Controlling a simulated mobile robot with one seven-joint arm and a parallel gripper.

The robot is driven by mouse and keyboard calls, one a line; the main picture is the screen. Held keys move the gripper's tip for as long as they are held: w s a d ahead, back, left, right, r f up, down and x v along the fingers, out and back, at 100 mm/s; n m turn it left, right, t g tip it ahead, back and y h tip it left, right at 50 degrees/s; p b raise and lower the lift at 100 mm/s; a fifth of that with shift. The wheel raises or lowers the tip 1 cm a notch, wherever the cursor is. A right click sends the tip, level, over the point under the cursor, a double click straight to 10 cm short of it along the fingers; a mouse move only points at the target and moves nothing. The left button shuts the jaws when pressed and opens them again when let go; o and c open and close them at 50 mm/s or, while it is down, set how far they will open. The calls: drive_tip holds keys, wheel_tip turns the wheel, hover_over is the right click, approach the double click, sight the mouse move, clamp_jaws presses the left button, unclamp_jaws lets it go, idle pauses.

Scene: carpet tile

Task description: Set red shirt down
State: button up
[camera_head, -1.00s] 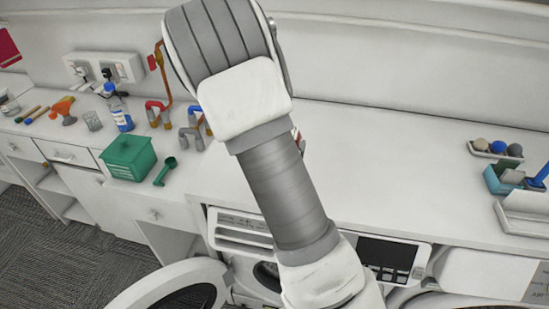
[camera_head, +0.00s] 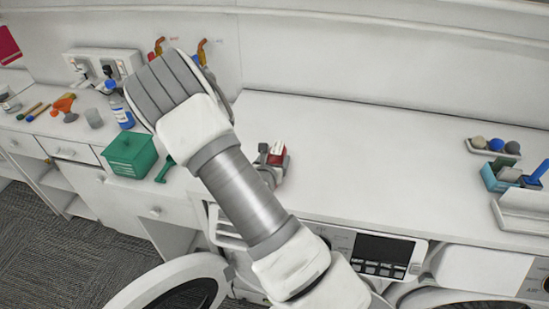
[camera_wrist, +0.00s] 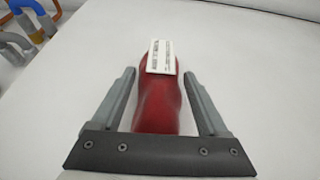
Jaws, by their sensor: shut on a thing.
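The red shirt (camera_wrist: 157,108) is a compact, folded red bundle with a white printed label (camera_wrist: 161,57) on its far end. In the wrist view it lies between the two grey fingers of my gripper (camera_wrist: 160,76), which is shut on it. In the head view the red shirt (camera_head: 277,159) and my gripper (camera_head: 268,172) show just right of my forearm, over the front part of the white counter (camera_head: 370,160). The arm hides part of the gripper. I cannot tell whether the shirt touches the counter.
A green box (camera_head: 130,157), a green scoop (camera_head: 165,170) and a blue-labelled bottle (camera_head: 121,112) stand left. A ball tray (camera_head: 494,149) and teal holder (camera_head: 500,178) stand far right. The middle counter is clear. An open washer door (camera_head: 170,285) juts out below.

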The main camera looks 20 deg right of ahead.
drive_tip(key=shift+f, duration=0.2)
drive_tip(key=o, duration=1.4)
drive_tip(key=shift+r, duration=0.1)
